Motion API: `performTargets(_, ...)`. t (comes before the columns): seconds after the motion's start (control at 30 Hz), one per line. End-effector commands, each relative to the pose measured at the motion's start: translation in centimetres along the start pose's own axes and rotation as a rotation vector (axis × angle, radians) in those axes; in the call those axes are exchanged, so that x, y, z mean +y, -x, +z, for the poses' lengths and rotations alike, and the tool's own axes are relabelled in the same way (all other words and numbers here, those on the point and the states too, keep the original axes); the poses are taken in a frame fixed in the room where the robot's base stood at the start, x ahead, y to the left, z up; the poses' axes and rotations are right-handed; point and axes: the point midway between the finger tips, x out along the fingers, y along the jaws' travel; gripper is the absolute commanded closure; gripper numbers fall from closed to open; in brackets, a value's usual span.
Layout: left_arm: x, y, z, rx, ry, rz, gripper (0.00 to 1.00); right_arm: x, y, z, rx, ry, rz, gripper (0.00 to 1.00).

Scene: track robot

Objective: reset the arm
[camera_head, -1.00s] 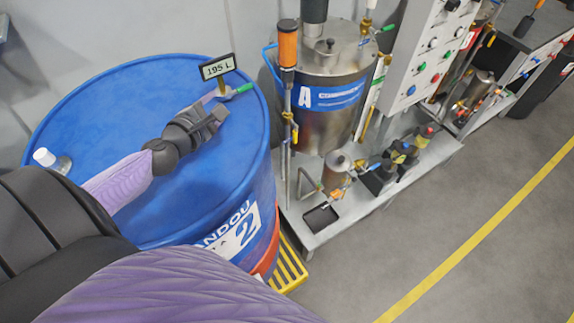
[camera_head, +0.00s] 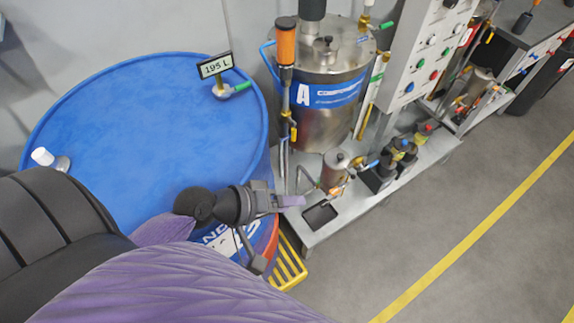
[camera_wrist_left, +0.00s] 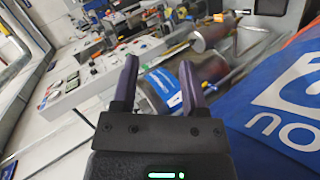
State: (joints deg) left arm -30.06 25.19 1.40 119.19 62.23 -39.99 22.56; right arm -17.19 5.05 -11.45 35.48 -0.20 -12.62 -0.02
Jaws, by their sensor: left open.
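My left arm comes in from the lower left in the head view, with a purple sleeve and dark wrist joints. My left gripper (camera_head: 286,201) is over the front right edge of the blue drum (camera_head: 120,130), pointing right toward the low steel cart. In the left wrist view, the gripper (camera_wrist_left: 158,78) shows two dark purple fingers spread apart with nothing held between them. The blue drum's side with white lettering (camera_wrist_left: 285,100) is at the right of that view. My right gripper is not in view.
A 195 L sign (camera_head: 215,66) and a green-handled valve (camera_head: 235,89) sit on the drum top. A yellow grate (camera_head: 288,266) lies below. The grey floor at right is clear.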

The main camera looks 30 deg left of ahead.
Motion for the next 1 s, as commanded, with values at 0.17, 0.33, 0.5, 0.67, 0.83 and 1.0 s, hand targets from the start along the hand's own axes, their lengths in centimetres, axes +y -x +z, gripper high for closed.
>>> performTargets(0.17, -0.5, -0.4, 1.8, -0.058, -0.125, -0.068, 0.44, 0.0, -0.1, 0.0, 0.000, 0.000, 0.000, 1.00)
performTargets(0.33, -0.6, -0.4, 2.0, -0.065, -0.145, -0.080, 0.44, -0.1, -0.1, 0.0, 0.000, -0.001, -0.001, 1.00)
performTargets(0.5, -0.6, -0.4, 2.0, -0.064, -0.144, -0.079, 0.44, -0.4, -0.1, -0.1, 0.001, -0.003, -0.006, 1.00)
performTargets(0.67, -0.6, -0.4, 1.9, -0.064, -0.143, -0.079, 0.44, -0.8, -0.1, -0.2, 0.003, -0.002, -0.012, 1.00)
performTargets(0.83, -0.7, 0.1, 4.8, -0.178, -0.400, -0.225, 0.44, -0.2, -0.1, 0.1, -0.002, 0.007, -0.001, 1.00)
performTargets(1.0, -1.4, 2.1, 6.1, -0.285, -0.658, -0.463, 0.44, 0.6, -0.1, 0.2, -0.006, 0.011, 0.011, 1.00)
